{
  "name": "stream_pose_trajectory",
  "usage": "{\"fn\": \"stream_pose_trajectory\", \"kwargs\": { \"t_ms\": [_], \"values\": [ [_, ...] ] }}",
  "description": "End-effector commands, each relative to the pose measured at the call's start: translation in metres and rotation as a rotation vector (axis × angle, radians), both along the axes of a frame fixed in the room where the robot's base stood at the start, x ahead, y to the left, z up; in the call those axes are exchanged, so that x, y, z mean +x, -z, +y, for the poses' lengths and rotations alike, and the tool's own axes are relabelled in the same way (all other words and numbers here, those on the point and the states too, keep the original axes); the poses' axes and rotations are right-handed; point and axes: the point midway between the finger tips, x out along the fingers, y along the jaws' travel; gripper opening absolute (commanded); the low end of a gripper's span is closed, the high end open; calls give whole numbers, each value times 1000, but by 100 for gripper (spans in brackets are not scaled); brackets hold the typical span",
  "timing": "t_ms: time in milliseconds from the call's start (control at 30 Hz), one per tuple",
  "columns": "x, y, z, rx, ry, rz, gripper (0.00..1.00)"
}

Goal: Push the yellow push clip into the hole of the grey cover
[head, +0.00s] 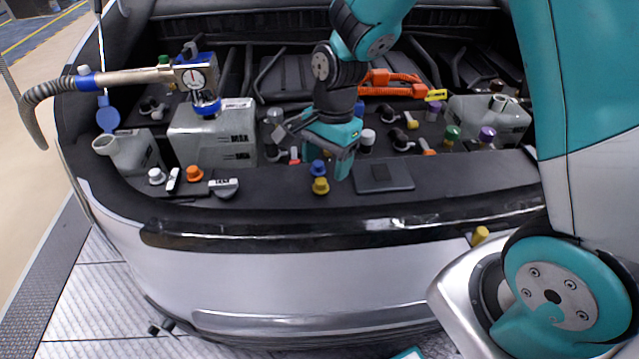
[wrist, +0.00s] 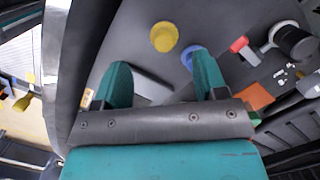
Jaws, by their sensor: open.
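The yellow push clip (head: 320,186), with a round head, stands on the dark front ledge. In the wrist view the clip (wrist: 164,37) lies just beyond the fingertips. My gripper (head: 327,166) is open, pointing down close behind the clip; its two teal fingers (wrist: 160,66) are apart with nothing held. The dark grey cover (head: 384,177) is a flat panel on the ledge right of the clip. Part of a grey panel, likely this cover (wrist: 150,86), shows between the fingers. I cannot make out its hole.
A blue clip (head: 318,168) stands right behind the yellow one, near a finger. Another yellow piece (head: 480,235) is at lower right.

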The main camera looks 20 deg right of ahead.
Motion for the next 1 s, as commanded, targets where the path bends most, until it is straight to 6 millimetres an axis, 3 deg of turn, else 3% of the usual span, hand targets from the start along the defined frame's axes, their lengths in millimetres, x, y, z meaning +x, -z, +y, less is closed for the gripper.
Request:
{"fn": "stream_pose_trajectory", "kwargs": {
  "t_ms": [400, 667, 900, 1000],
  "values": [
    [0, 49, 11, 0, 0, 1, 66],
    [0, 52, 12, 0, 0, 0, 66],
    [0, 52, 12, 0, 0, 0, 13],
    [0, 52, 12, 0, 0, 0, 13]
  ]
}}
